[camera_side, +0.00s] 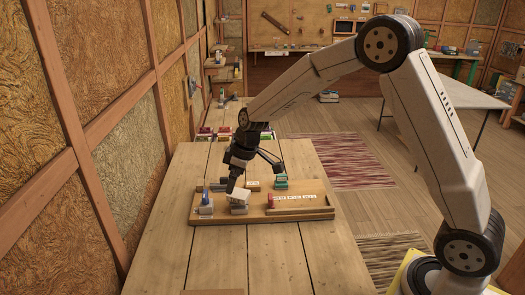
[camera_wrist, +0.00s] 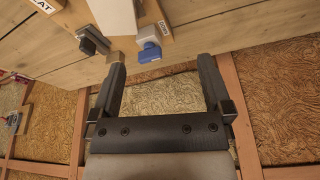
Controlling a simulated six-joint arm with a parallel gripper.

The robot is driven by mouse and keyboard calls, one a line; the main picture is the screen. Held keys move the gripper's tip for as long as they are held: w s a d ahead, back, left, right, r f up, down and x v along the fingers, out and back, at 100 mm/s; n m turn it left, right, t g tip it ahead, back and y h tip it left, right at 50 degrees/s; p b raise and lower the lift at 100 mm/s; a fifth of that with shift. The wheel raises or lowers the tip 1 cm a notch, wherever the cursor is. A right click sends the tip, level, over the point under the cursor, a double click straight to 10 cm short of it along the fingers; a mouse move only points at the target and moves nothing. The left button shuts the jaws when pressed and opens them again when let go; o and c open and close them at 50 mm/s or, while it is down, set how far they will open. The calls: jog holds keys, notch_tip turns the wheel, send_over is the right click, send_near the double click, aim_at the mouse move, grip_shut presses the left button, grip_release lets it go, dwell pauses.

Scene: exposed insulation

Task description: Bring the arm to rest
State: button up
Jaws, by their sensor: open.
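My gripper (camera_side: 254,163) is open, low over the wooden tray board (camera_side: 260,211) on the table in the side view. Its fingers spread above the left half of the board, close to a white block (camera_side: 239,195) on a grey base. In the wrist view my gripper (camera_wrist: 168,77) shows two dark fingers wide apart with nothing between them. Past the fingertips lie the table edge, a blue-and-grey piece (camera_wrist: 148,45) and a dark grey piece (camera_wrist: 92,40). Whether a finger touches the white block cannot be told.
The board also carries a blue-topped piece (camera_side: 206,199), a red piece (camera_side: 271,201), a green piece (camera_side: 281,182) and a lettered strip (camera_side: 295,197). The insulated wall (camera_side: 130,140) stands close on the left. The table's front (camera_side: 255,262) is mostly bare.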

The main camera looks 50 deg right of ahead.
jog(key=s+d+f+m+h, duration=0.1)
jog(key=s+m, duration=0.5)
jog(key=s, duration=1.6)
jog(key=shift+s+h, duration=0.4)
jog(key=shift+h, duration=0.1)
